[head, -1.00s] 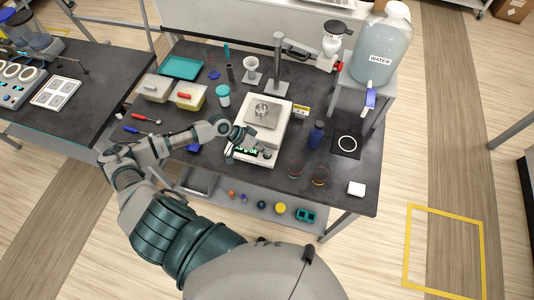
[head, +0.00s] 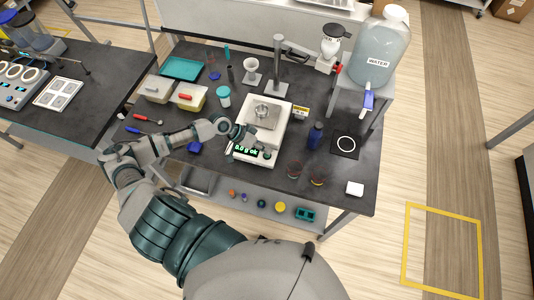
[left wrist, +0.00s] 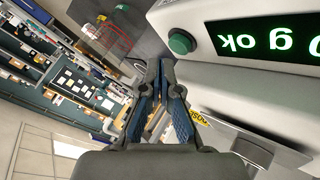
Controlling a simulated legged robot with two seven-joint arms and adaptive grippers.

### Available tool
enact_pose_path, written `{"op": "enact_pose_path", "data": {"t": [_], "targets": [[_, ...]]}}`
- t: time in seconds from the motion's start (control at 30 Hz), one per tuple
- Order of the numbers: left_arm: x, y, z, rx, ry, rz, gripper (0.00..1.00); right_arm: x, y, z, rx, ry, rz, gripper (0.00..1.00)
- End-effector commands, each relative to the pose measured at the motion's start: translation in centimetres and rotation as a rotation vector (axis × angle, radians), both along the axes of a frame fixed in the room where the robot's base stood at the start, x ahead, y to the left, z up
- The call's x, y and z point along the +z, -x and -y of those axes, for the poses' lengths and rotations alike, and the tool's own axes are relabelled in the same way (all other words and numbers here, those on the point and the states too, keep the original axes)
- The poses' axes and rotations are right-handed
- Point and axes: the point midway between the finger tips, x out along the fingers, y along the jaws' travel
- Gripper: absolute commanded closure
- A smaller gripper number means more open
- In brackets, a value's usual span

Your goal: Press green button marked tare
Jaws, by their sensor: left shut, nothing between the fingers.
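The white balance (head: 280,130) stands on the dark bench with a small metal vessel (head: 262,111) on its pan. Its lit display (head: 245,150) shows green characters ending in "g ok". In the left wrist view a round green button (left wrist: 182,41) sits on the balance's front panel beside the display (left wrist: 265,38); no marking is legible on it. My left gripper (head: 252,140) is shut and empty, above the front part of the balance. In the left wrist view its fingertips (left wrist: 160,65) are just below and left of the button, seemingly apart from it. My right gripper is out of view.
A water jug (head: 378,52) stands on a raised shelf.

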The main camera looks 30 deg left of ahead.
Motion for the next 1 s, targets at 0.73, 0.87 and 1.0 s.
{"op": "enact_pose_path", "data": {"t": [0.73, 0.87, 1.0], "targets": [[4.8, 0.0, 0.0, 0.0, 0.0, 0.0, 1.0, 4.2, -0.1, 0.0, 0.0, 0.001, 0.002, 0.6], [4.8, 0.0, 0.0, 0.0, 0.0, 0.0, 1.0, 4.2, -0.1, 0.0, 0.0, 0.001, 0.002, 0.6], [4.8, 0.0, 0.0, 0.0, 0.0, 0.0, 1.0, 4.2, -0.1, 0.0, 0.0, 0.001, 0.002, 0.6]]}}
